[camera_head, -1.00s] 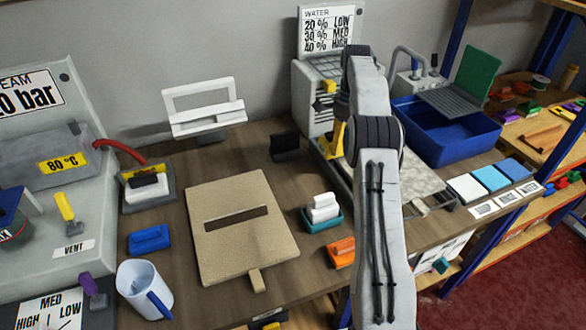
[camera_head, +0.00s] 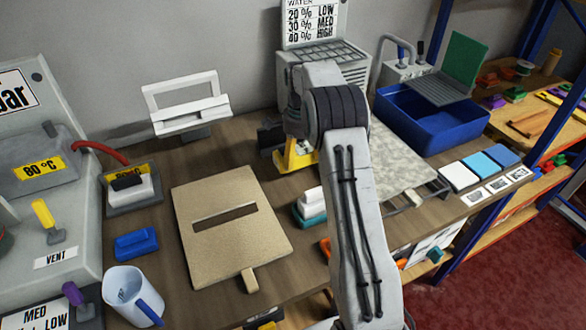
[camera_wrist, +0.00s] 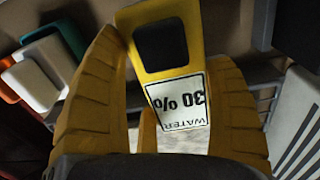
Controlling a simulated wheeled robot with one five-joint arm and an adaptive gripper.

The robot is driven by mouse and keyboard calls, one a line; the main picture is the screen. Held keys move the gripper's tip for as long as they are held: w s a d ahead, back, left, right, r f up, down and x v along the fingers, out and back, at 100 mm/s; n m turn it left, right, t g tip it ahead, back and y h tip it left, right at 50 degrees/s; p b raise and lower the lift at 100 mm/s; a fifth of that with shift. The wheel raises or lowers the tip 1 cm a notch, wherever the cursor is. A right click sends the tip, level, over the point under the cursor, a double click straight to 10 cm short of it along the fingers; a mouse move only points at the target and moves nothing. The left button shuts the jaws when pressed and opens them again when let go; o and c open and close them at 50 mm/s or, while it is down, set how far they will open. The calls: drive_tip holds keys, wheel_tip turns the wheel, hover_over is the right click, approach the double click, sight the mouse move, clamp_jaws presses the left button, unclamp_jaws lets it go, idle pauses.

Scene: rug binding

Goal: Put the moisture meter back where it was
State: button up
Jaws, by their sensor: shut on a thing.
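The moisture meter (camera_wrist: 178,95) is yellow with a dark window and a white label reading "WATER 30%", upside down in the wrist view. My gripper (camera_wrist: 160,55) is shut on it, one yellow finger on each side. In the head view a yellow shape (camera_head: 297,156) shows low beside my arm, over the table; I cannot separate meter from fingers there. A small black stand (camera_head: 268,136) is right behind it, partly hidden. Whether the meter touches the stand or table cannot be told.
A tan board with a slot (camera_head: 235,255) lies left of my arm. A teal-and-white block (camera_head: 308,207) sits close in front of the yellow shape. A white frame stand (camera_head: 190,105) is behind. A blue basin (camera_head: 435,125) and grey slab (camera_head: 400,160) are to the right.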

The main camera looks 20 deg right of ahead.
sight(293, 180)
drive_tip(key=shift+a+f+p, duration=0.2)
drive_tip(key=shift+a+f, duration=0.1)
drive_tip(key=shift+a, duration=0.2)
drive_tip(key=shift+a+f+p, duration=0.2)
drive_tip(key=shift+a+f, duration=0.05)
drive_tip(key=shift+a, duration=0.25)
drive_tip(key=shift+f+p, duration=0.75)
drive_tip(key=shift+p, duration=0.35)
drive_tip(key=shift+f, duration=1.3)
drive_tip(key=shift+f, duration=0.15)
drive_tip(key=o, duration=1.2)
